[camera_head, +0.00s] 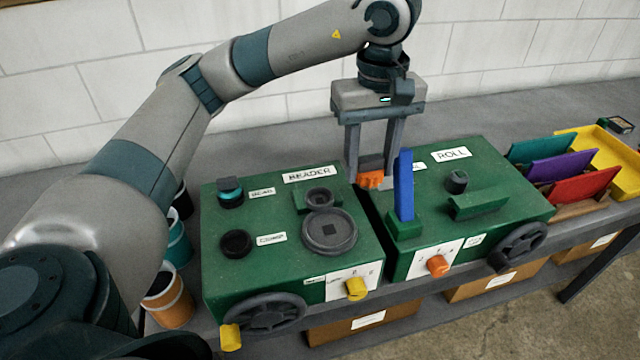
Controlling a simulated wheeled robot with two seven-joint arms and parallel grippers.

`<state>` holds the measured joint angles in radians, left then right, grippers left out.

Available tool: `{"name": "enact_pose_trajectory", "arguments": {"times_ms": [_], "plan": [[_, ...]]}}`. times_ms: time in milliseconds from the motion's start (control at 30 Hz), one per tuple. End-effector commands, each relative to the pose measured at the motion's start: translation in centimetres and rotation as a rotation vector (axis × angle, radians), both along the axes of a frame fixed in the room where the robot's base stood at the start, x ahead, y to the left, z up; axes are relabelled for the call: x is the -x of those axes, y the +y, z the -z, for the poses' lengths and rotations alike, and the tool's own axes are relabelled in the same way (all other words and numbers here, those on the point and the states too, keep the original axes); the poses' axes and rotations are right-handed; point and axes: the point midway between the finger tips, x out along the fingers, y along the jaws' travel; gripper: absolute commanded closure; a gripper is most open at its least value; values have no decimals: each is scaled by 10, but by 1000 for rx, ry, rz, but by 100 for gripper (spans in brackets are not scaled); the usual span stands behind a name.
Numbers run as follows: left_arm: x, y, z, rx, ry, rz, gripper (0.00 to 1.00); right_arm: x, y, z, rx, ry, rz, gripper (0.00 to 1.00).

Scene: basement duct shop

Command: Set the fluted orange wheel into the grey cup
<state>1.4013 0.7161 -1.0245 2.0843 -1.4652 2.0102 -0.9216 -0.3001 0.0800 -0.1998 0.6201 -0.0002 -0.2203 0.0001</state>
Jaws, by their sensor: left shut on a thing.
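The fluted orange wheel (371,181) is between the fingertips of my left gripper (372,171), which is shut on it. The gripper points down over the gap between the two green machine boxes, near their back. The wheel's upper part is hidden by the fingers. A small round grey piece with a dark hollow (320,197), which looks like the grey cup, is on top of the left green box. It lies to the left of and nearer than the gripper, apart from the wheel. My right gripper is out of view.
An upright blue lever (404,187) stands close to the gripper's right. A large grey disc (329,232) lies in front of the grey cup. The left green box (280,250) carries several knobs. Colored panels and a yellow tray (610,150) are at the right.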

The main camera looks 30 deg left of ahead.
Motion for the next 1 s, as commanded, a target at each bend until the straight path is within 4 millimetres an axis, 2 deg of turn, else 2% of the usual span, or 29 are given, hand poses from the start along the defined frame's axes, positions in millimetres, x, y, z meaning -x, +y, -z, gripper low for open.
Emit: {"name": "enact_pose_trajectory", "arguments": {"times_ms": [500,600,733,1000], "plan": [[0,83,46,-3,3,-6,83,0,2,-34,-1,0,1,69],[-1,95,53,-1,2,-4,83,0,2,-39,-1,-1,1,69],[-1,101,59,-1,0,-1,83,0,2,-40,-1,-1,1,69],[-1,101,60,-2,-1,1,83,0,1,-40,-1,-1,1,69]]}}
